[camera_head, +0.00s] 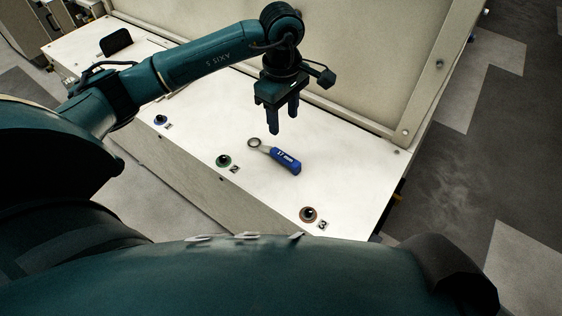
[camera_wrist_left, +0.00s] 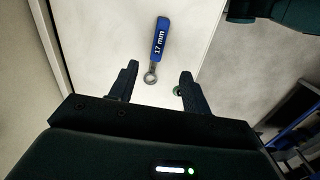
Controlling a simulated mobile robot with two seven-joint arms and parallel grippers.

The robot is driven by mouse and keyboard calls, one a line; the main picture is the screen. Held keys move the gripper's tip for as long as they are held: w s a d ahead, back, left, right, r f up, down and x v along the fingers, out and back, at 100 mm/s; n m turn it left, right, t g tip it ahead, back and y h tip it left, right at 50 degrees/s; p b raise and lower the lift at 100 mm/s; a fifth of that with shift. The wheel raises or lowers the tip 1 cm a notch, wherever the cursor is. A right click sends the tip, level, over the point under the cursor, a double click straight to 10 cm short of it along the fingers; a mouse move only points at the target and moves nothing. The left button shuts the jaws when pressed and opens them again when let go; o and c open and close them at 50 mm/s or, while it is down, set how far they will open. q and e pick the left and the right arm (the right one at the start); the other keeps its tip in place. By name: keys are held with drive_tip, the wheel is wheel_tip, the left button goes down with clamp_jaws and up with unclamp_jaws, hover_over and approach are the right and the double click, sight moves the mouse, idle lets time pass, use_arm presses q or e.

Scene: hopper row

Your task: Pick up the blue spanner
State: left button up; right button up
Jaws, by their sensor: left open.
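The blue spanner (camera_head: 282,160) lies flat on the white ledge. It has a blue handle marked "17 mm" and a grey ring end that points to the left in the head view. In the left wrist view the spanner (camera_wrist_left: 158,45) lies beyond the fingertips, its ring end nearest them and between their lines. My left gripper (camera_head: 284,126) is open and empty, above the ledge and close to the spanner, and it also shows in the left wrist view (camera_wrist_left: 159,75). It does not touch the spanner. My right gripper is not in view.
Along the ledge's front edge sit a blue fitting (camera_head: 160,120) labelled 1, a green one (camera_head: 223,160) labelled 2 and a brown one (camera_head: 308,214) labelled 3. A tall cream panel (camera_head: 340,70) rises behind the ledge. A black plate (camera_head: 116,41) stands far left.

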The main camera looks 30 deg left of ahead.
use_arm(q)
hover_over(281, 154)
wheel_tip(281, 154, down, 7)
drive_tip(key=shift+r, duration=0.2)
drive_tip(key=shift+f, duration=3.1)
clamp_jaws()
